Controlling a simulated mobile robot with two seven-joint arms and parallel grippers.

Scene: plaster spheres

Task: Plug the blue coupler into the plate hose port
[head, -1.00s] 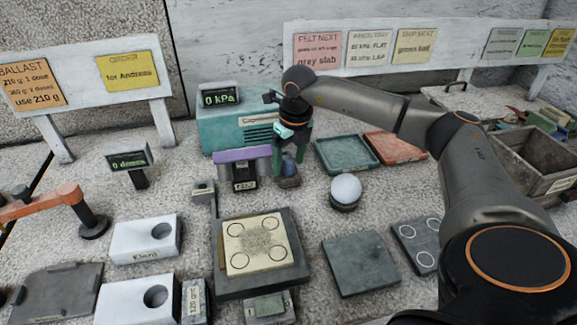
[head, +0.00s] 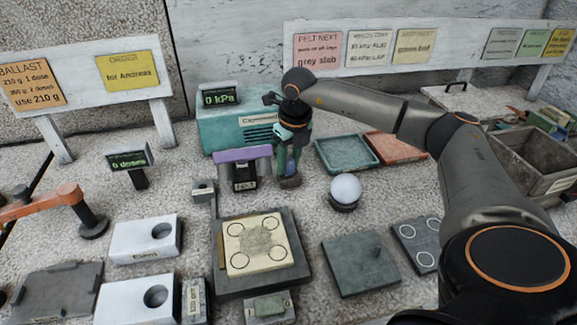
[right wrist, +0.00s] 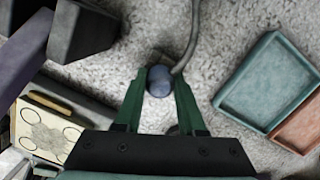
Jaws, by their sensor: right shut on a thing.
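The blue coupler (right wrist: 160,85) is between the fingertips of my right gripper (right wrist: 161,78) in the right wrist view, with a grey hose (right wrist: 190,40) running from beside it. In the head view my right gripper (head: 290,166) points down and is shut on the coupler, low over a small grey holder (head: 289,182). The fingers mostly hide the coupler there. The dark plate (head: 293,277) with a beige four-circle top stands in front and left of the gripper. A small grey block (head: 203,188) at its back left may be the hose port; I cannot tell. My left gripper is out of view.
A purple-topped stand (head: 243,156) is close left of my right gripper. The teal compressor (head: 222,132) reading 0 kPa stands behind it. A teal tray (head: 346,152) and a white ball (head: 345,189) on a stand are to the right. Open tabletop lies between gripper and plate.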

